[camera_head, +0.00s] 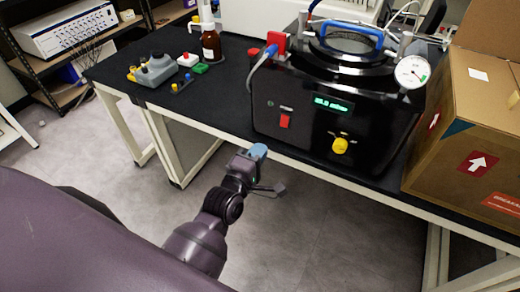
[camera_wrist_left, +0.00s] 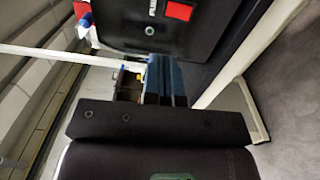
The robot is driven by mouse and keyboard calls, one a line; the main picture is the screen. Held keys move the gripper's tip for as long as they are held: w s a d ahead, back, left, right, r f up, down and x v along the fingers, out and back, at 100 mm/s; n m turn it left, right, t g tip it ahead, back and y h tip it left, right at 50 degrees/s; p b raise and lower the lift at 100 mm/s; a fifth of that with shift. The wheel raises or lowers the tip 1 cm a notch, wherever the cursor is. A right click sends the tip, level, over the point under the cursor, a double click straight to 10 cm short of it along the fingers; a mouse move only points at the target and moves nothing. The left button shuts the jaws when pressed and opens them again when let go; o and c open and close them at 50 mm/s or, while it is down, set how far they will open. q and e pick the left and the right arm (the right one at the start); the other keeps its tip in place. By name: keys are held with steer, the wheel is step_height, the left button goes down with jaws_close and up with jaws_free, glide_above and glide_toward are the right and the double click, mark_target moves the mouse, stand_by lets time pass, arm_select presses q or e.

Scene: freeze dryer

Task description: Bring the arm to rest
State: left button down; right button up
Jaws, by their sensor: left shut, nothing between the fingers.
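My left gripper (camera_head: 258,151) is below and in front of the bench edge in the head view, with its blue fingertips near the front of the freeze dryer. In the left wrist view the blue fingers (camera_wrist_left: 165,80) are together with nothing between them. The black freeze dryer (camera_head: 335,115) stands on the bench, with a lit green display, a red switch (camera_head: 285,121) and a yellow knob (camera_head: 339,146). Its dark front also shows in the left wrist view (camera_wrist_left: 150,28). The gripper looks apart from it. My right gripper is not in view.
The black-topped bench (camera_head: 225,105) has a front edge just beyond the gripper. A cardboard box (camera_head: 465,140) stands right of the dryer. A brown bottle (camera_head: 211,47) and a grey device (camera_head: 155,70) are at the bench's left. The floor (camera_head: 310,230) below is clear.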

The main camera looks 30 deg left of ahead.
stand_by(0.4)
arm_select(q)
steer(key=s+a+f+m+g, duration=0.3)
steer(key=s+f+m, duration=0.5)
steer(key=m, duration=0.1)
steer(key=s+a+f+m+g, duration=0.3)
steer(key=s+f+m+g, duration=0.1)
steer(key=s+f+m, duration=0.4)
steer(key=shift+s+a+m+y, duration=0.35)
steer(key=shift+s+m+y, duration=0.05)
steer(key=shift+s+m, duration=0.4)
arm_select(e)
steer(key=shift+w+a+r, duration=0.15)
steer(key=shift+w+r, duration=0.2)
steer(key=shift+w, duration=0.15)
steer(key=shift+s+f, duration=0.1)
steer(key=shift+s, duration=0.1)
arm_select(q)
steer(key=shift+f, duration=0.1)
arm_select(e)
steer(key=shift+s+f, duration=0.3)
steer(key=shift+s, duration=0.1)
